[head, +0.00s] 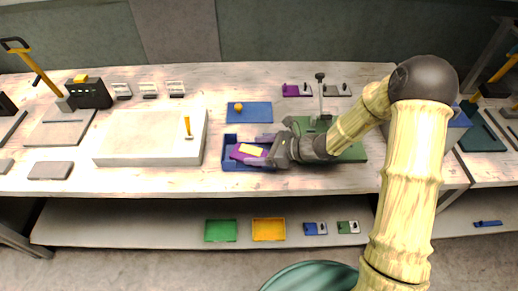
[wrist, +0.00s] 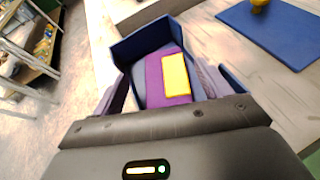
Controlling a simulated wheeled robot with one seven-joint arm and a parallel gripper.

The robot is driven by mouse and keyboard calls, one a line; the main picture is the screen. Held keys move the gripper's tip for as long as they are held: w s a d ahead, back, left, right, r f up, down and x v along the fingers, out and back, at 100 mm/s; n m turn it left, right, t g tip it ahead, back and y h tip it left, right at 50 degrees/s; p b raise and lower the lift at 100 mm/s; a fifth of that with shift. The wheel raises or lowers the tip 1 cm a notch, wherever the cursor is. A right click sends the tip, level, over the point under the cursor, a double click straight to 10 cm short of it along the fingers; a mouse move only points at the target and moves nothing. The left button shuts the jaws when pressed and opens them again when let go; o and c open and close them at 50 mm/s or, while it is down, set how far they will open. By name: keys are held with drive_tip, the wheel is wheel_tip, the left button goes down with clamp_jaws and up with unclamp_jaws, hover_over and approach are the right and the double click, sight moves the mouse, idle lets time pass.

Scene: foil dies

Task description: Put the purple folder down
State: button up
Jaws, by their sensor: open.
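The purple folder (head: 239,155) with a yellow patch on top lies in a blue tray (head: 229,138) on the workbench, in the middle of the head view. In the wrist view the folder (wrist: 154,84) lies flat inside the blue tray (wrist: 140,42), with its near end hidden by my gripper body. My gripper (head: 257,150) is open, reaching in from the right, low over the tray. In the wrist view its fingers (wrist: 163,88) stand on either side of the folder, apart from it as far as I can see.
A blue mat (head: 257,113) with a yellow knob lies behind the tray. A large white slab (head: 140,135) with a yellow-handled tool is to the left. A green plate (head: 353,152) lies under my arm at right. A lower shelf holds green (head: 220,231) and yellow trays (head: 268,230).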

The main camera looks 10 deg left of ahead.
drive_tip(key=shift+r+p, duration=0.5)
drive_tip(key=shift+p, duration=0.05)
drive_tip(key=v, duration=1.2)
drive_tip(key=shift+b, duration=0.3)
drive_tip(key=s+d+f+n+g+h, duration=0.1)
drive_tip(key=s+d+n+g+h, duration=0.15)
drive_tip(key=s+n+h, duration=0.35)
drive_tip(key=s+d+r+n+t+h, duration=0.1)
drive_tip(key=s+d+n+t+h, duration=0.1)
drive_tip(key=d+n, duration=0.4)
drive_tip(key=s+d+r+n+t+h, duration=0.2)
drive_tip(key=s+d+n+h, duration=0.2)
drive_tip(key=d+n, duration=0.3)
drive_tip(key=shift+s+d+n+h, duration=0.3)
drive_tip(key=shift+n+h, duration=0.1)
drive_tip(key=shift+h, duration=0.3)
